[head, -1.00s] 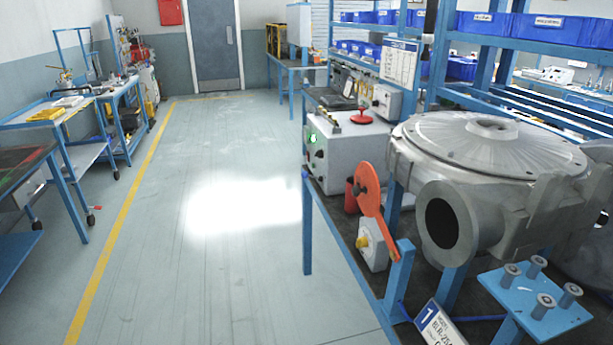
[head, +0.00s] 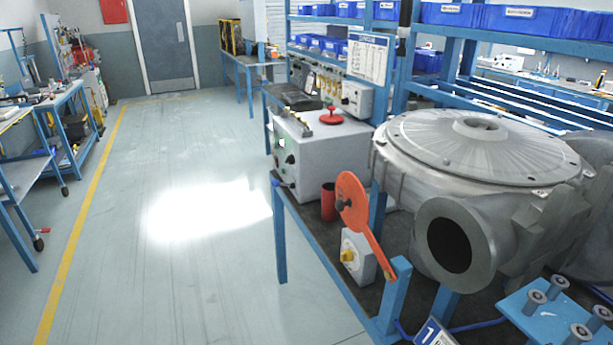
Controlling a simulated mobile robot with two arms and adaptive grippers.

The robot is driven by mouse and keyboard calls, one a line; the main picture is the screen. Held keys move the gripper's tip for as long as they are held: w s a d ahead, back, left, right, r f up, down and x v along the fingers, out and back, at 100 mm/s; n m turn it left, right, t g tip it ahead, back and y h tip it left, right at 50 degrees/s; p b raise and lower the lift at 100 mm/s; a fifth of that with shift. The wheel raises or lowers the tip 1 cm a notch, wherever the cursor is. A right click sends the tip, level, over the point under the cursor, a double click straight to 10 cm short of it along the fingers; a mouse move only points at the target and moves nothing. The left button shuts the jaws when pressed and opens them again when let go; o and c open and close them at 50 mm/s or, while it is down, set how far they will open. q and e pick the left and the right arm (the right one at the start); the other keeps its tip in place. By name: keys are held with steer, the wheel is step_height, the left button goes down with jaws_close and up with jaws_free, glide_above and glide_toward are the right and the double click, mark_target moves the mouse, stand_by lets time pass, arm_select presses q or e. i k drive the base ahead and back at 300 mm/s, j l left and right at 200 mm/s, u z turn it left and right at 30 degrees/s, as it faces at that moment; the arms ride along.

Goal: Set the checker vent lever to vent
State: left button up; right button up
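A grey box-shaped unit (head: 325,160) stands on the bench and looks like the checker. Its left-facing panel carries a small green light (head: 280,142) and dark knobs. On its top are a red round handle (head: 331,117) on a short stem and a small dark and brass-coloured fitting (head: 303,127). I cannot tell which of these is the vent lever, nor read its setting. Neither of my grippers is in view.
A large grey blower housing (head: 480,150) with a round port fills the right. The floor (head: 200,290) left is clear.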

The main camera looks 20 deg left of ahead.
mark_target(275, 183)
steer(key=i+j+z, duration=0.1)
steer(key=j, duration=0.25)
steer(key=i+j+z, duration=0.1)
steer(key=j, duration=0.25)
steer(key=i+j, duration=0.2)
steer(key=j, duration=0.2)
steer(key=i+j+z, duration=0.15)
steer(key=j, duration=0.2)
steer(key=i+j+z, duration=0.1)
steer(key=j, duration=0.3)
steer(key=i+j+z, duration=0.1)
steer(key=j, duration=0.3)
